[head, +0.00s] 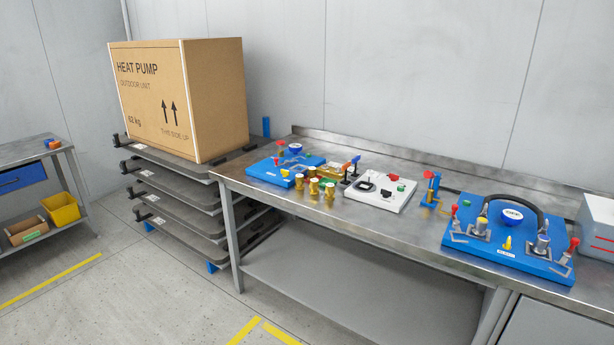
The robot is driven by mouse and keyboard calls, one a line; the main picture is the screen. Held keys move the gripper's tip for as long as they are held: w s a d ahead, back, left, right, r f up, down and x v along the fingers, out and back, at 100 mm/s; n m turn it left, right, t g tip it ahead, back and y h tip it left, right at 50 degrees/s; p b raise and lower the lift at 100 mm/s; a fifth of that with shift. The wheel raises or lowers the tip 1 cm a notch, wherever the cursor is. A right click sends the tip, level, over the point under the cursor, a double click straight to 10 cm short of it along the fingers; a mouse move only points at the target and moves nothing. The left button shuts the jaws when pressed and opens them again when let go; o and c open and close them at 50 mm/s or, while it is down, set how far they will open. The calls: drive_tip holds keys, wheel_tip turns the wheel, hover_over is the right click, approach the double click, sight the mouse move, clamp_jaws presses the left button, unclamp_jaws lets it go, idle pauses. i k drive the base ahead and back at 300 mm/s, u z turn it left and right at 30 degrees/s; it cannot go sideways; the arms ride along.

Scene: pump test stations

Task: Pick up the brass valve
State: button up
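Several small brass-coloured pieces (313,188) stand in a group on the steel bench, just in front of a blue plate (263,171) and left of a white-grey control box (377,190). They are small in this view, and I cannot tell which of them is the brass valve. Another brass-coloured part with a blue body and red top (431,188) stands apart, between the control box and the larger blue pump board (508,240). My gripper is not in view.
The steel bench (400,237) has bare strips along its front edge. A large heat pump carton (217,105) sits on stacked dark pallets (175,197) at the left. A side table with a yellow bin (61,209) stands far left. The floor in front is open.

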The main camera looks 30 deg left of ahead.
sight(312, 173)
drive_tip(key=u, duration=2.55)
drive_tip(key=i, duration=3.5)
drive_tip(key=z, duration=2.3)
